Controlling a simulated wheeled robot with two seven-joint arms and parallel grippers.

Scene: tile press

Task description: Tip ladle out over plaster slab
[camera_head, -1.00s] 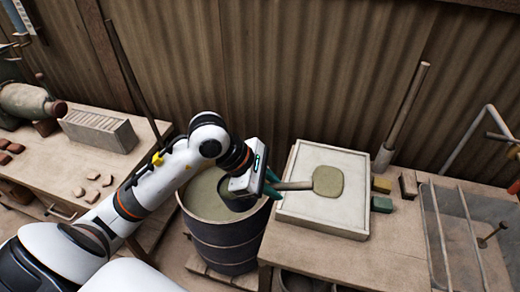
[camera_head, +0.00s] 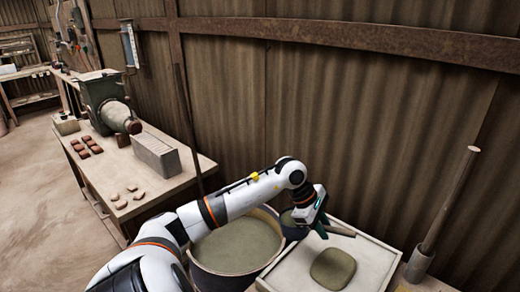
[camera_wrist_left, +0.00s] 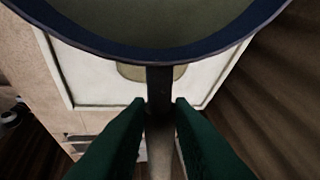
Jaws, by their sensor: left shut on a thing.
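My left gripper (camera_head: 322,226) is shut on the ladle's handle, above the far left part of the plaster slab. The ladle (camera_head: 294,226) has a dark round bowl, partly hidden by the gripper, near the barrel's right rim. In the left wrist view, the green fingers (camera_wrist_left: 160,105) grip the handle, and the ladle's bowl (camera_wrist_left: 155,48) shows grey-green slip inside its dark blue rim. The plaster slab (camera_head: 290,273) is pale, with a raised border. A rounded grey-green patch (camera_head: 333,268) lies on it. My right gripper is out of view.
The barrel (camera_head: 235,250) of grey-green slip stands left of the slab. A post-like tool (camera_head: 450,205) stands upright right of the slab. A bench on the left holds a machine (camera_head: 108,103), a grey ribbed block (camera_head: 156,155) and small tiles. A corrugated wall closes the back.

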